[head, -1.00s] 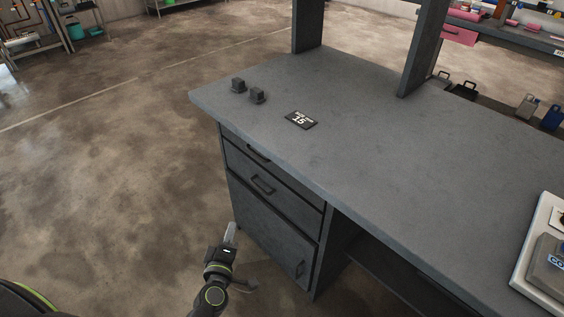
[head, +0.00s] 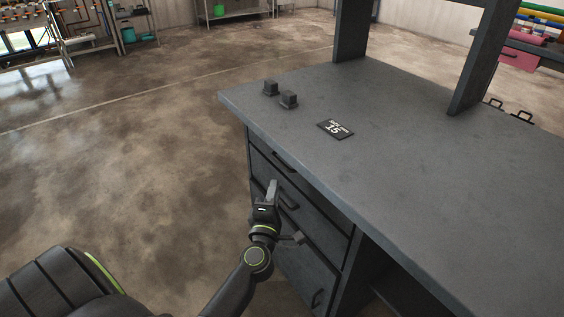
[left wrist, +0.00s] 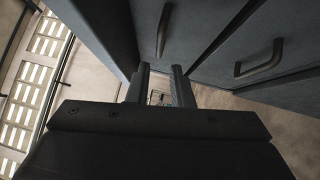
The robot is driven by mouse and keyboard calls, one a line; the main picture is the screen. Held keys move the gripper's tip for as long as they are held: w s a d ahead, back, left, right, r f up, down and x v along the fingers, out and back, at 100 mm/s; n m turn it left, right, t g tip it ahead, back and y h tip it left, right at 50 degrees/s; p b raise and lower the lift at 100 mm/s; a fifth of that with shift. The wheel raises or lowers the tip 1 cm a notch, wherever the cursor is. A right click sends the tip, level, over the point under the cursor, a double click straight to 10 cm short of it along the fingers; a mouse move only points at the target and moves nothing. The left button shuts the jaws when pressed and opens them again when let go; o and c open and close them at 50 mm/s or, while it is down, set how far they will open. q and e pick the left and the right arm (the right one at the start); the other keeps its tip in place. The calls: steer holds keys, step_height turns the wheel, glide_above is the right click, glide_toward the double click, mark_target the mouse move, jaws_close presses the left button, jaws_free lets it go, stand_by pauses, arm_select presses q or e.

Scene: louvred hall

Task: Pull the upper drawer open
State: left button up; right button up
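The upper drawer (head: 300,172) is the top front in the grey bench, just under the top, and looks shut. Its dark bar handle (head: 283,161) shows above my left gripper (head: 284,214). The gripper is open and empty, in front of the drawer fronts, with its fingers near the second drawer's handle (head: 289,199). In the left wrist view, the two fingers (left wrist: 161,84) are apart with nothing between them. Two bar handles show beyond them; the left one (left wrist: 163,30) appears to be the upper drawer's. My right gripper is out of view.
The bench top (head: 400,150) overhangs the drawers. It carries two small dark blocks (head: 280,94) and a black label plate (head: 335,129). A lower door with a handle (head: 317,299) is below the drawers. The floor (head: 150,170) to the left is clear.

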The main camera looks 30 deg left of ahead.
mark_target(281, 161)
arm_select(q)
steer(key=shift+b+x, duration=0.35)
steer(key=shift+x, duration=5)
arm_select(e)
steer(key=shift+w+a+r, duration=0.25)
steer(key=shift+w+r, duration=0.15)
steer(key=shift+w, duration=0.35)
arm_select(q)
steer(key=shift+c, duration=0.4)
jaws_close()
